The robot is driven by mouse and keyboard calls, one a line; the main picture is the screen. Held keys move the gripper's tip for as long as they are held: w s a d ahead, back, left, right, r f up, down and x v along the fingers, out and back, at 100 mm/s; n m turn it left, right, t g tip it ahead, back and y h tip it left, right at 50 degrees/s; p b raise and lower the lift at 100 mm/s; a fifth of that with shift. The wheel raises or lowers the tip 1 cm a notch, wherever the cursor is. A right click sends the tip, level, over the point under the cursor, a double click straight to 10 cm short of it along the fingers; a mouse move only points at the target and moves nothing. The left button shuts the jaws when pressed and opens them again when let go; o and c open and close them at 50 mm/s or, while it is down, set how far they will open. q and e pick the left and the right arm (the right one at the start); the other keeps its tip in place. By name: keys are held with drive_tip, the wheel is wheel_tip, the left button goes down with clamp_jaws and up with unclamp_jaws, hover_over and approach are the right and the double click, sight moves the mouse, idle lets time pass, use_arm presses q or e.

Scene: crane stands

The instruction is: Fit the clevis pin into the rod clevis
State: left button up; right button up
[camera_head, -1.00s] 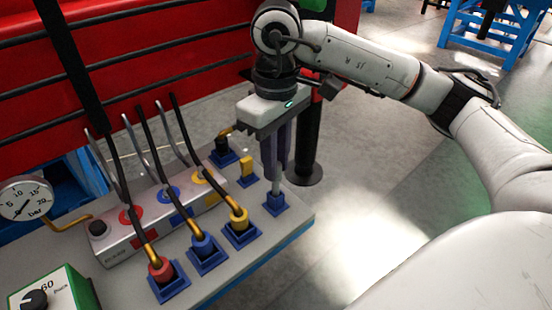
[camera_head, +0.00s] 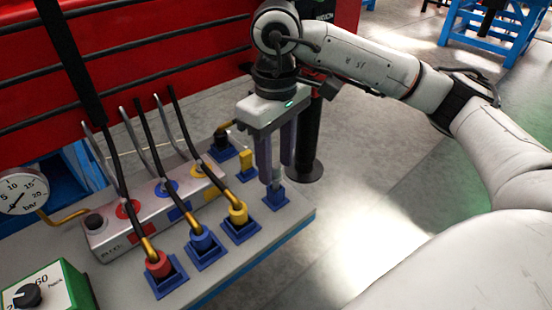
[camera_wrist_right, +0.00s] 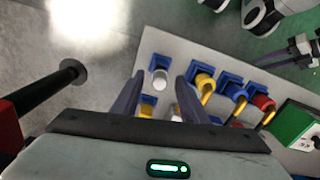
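A pale silver pin (camera_head: 276,184), which looks like the clevis pin, stands upright in a blue holder (camera_head: 276,199) at the right end of the grey bench. My right gripper (camera_head: 277,174) points down over it with fingers spread. In the right wrist view the pin's round top (camera_wrist_right: 160,80) shows between the two fingers (camera_wrist_right: 157,90), with a gap on each side. The rod clevis cannot be made out clearly. My left gripper is outside the head view; grey fingers at the top right of the wrist view (camera_wrist_right: 300,50) seem to be its own, too small to judge.
The bench (camera_head: 255,250) also holds red, blue and yellow hose plugs in blue holders, a small yellow piece (camera_head: 247,162), a pressure gauge (camera_head: 22,191) and a green box (camera_head: 45,290). A black post (camera_head: 308,140) stands behind my right gripper.

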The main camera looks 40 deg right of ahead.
drive_tip(key=shift+r+p, duration=1.6)
drive_tip(key=shift+r, duration=0.95)
wheel_tip(320, 180, up, 10)
drive_tip(key=p, duration=0.2)
drive_tip(key=shift+r+p, duration=0.15)
drive_tip(key=shift+p, duration=0.25)
